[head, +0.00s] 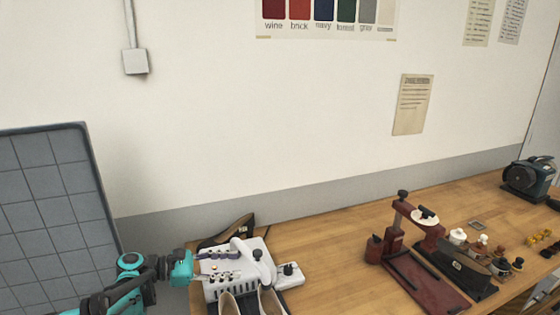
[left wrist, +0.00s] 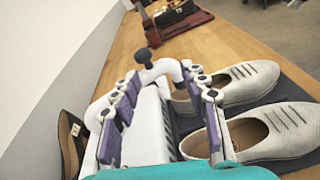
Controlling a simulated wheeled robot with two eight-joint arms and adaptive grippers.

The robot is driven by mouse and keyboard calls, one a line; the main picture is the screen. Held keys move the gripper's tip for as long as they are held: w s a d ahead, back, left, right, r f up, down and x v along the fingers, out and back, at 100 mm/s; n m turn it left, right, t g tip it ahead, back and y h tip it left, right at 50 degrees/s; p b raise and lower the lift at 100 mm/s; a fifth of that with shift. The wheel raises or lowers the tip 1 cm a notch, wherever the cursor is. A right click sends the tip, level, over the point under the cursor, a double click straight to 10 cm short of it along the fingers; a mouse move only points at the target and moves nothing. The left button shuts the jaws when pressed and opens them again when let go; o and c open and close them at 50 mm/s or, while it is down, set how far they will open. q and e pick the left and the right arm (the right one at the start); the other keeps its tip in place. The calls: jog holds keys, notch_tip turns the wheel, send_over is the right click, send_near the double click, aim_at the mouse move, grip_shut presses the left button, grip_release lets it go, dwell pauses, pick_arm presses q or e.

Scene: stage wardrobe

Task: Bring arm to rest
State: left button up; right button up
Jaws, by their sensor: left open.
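My left gripper (head: 230,266) is at the left end of the wooden bench, over a white device (head: 258,268). Its white fingers with purple pads are spread apart. In the left wrist view, the open fingers (left wrist: 161,76) have the white device (left wrist: 150,140) beneath and between them, with its curved arm and dark knob beyond the fingertips. I see nothing held, and whether the fingers touch the device I cannot tell. My teal left arm (head: 130,285) comes in from the lower left. My right gripper is not in view.
Two pale shoes (left wrist: 240,85) lie on a dark mat close beside the gripper. A dark shoe (head: 230,234) lies behind the device. A red press (head: 398,240) and several small items stand further right. A grey gridded panel (head: 50,210) stands left. Bench between device and press is bare.

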pick_arm(q)
jog(key=s+d+f+m+y, duration=0.1)
jog(key=s+m+y, duration=0.2)
jog(key=s, duration=0.3)
jog(key=s+d+f+m+y, duration=0.1)
jog(key=s+f+m+y, duration=0.1)
jog(key=s+m+y, duration=0.2)
jog(key=s+d+f+m+y, duration=0.1)
jog(key=s+m+y, duration=0.3)
jog(key=s, duration=0.5)
jog(key=shift+s+f+m, duration=0.15)
jog(key=shift+f+m, duration=0.5)
jog(key=shift+m, duration=0.45)
jog(key=s+a+f+m+t+y, duration=0.1)
jog(key=s+a+f+m+y, duration=0.1)
jog(key=s+a+m+y, duration=0.1)
jog(key=shift+s+a+m+t+y, duration=0.3)
jog(key=shift+s+a+m, duration=0.25)
jog(key=shift+s+m, duration=1.05)
